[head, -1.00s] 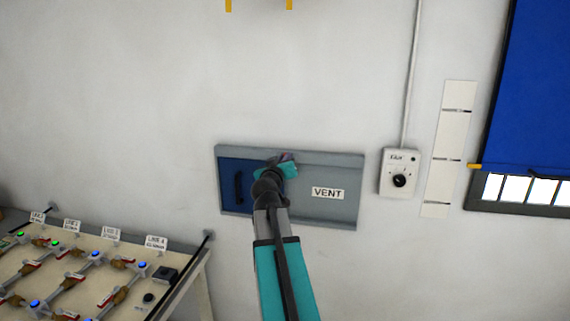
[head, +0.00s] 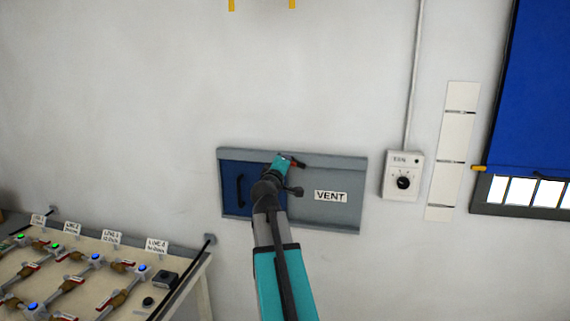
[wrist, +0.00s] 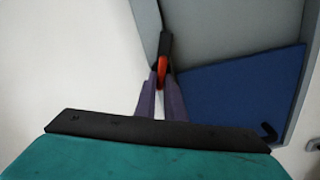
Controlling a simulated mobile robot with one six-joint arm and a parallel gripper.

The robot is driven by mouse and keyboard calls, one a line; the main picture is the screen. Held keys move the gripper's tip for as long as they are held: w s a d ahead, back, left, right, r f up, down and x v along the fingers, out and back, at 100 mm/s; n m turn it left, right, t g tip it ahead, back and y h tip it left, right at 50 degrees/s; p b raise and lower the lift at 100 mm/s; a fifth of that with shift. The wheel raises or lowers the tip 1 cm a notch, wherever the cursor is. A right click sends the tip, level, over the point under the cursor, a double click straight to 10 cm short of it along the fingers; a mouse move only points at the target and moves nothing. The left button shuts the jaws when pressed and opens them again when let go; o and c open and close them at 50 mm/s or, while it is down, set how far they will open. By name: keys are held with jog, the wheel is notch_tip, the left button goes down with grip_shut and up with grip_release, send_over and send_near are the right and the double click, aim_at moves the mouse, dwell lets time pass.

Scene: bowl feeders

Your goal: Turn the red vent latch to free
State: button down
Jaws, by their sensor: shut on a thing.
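The red vent latch (wrist: 162,70) is a small red lever with a black end, at the top edge of the grey vent panel (head: 335,212). In the wrist view its red part lies between the two purple fingers of my gripper (wrist: 161,82), which is shut on it. In the head view the latch (head: 297,163) shows just right of my teal gripper body, pointing right and slightly down. The blue vent door (head: 232,172), with a black handle, fills the left of the panel. My gripper and arm hide the latch's pivot and part of the door.
The VENT label (head: 330,197) is on the panel's right. A dial box (head: 403,177) hangs on the wall farther right, near a blue blind (head: 535,80). A bench (head: 190,285) with several valves and lit buttons stands lower left.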

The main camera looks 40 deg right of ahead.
jog(key=n, duration=0.3)
jog(key=n+p, duration=0.1)
jog(key=shift+f+n, duration=0.3)
dwell(0.4)
jog(key=c, duration=1.8)
grip_release()
jog(key=shift+c, duration=0.2)
jog(key=shift+s+a, duration=0.1)
jog(key=shift+a, duration=0.05)
jog(key=b+v, duration=1.2)
jog(key=v, duration=0.1)
jog(key=shift+a, duration=0.2)
